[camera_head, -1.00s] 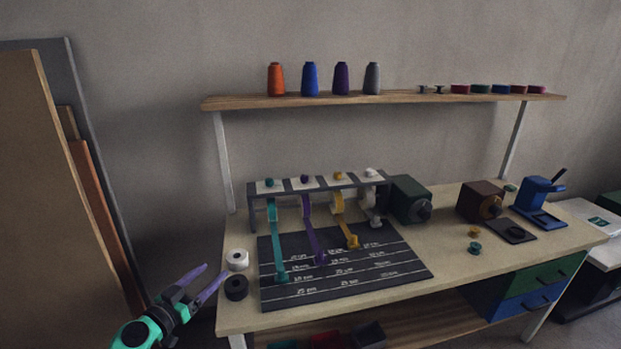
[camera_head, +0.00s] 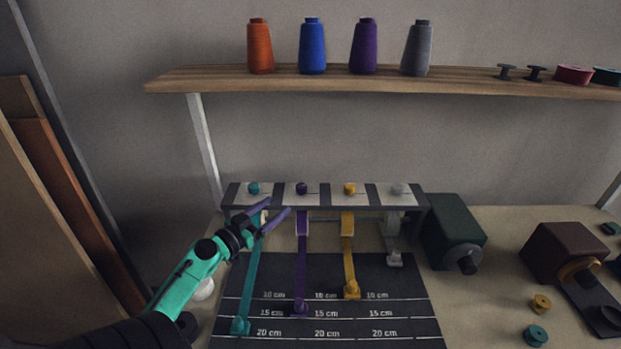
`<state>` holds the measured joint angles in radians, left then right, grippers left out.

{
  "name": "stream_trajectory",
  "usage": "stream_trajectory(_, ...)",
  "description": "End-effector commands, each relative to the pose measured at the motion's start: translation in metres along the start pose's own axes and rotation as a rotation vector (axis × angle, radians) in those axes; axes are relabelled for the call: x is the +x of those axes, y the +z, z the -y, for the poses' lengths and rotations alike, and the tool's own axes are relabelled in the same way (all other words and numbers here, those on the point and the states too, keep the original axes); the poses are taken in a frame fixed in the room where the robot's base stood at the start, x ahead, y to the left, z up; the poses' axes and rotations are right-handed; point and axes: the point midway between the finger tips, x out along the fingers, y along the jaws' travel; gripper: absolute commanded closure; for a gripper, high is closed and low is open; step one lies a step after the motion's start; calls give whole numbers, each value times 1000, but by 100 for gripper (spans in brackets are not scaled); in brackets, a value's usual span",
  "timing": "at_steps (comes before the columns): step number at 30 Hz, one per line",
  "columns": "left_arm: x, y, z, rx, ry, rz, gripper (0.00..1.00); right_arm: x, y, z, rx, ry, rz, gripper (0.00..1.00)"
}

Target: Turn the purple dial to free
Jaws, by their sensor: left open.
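The purple dial (camera_head: 301,188) sits on the white-and-dark top rail of the rack (camera_head: 325,207), second from the left. Below it a purple ribbon (camera_head: 302,262) hangs down onto the dark measuring mat (camera_head: 412,312), its end near the 15 cm line. My left gripper (camera_head: 279,207) is open, with purple fingers, just left of and a little below the purple dial and in front of the rack's front edge. It appears empty and apart from the dial. The dial's pointer and any free mark are too small to read. My right gripper is not in view.
Teal (camera_head: 254,188), yellow (camera_head: 349,188) and white (camera_head: 398,189) dials share the rail, each with a hanging ribbon. A dark green box (camera_head: 455,232) stands right of the rack. A wooden shelf (camera_head: 300,79) with thread cones runs above.

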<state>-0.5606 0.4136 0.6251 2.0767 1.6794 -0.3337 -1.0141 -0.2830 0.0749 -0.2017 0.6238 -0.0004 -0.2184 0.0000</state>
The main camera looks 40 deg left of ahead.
Motion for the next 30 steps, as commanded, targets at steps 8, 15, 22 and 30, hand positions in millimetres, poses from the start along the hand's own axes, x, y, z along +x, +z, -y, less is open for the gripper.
stream_trajectory(8,74,-9,1,3,-1,-2,28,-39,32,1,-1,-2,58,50)
stream_trajectory(15,118,-3,1,1,-2,-1,28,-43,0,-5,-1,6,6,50)
stream_trajectory(22,126,-1,0,2,0,0,28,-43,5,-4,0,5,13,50)
stream_trajectory(30,125,-1,0,2,0,0,89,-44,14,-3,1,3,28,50)
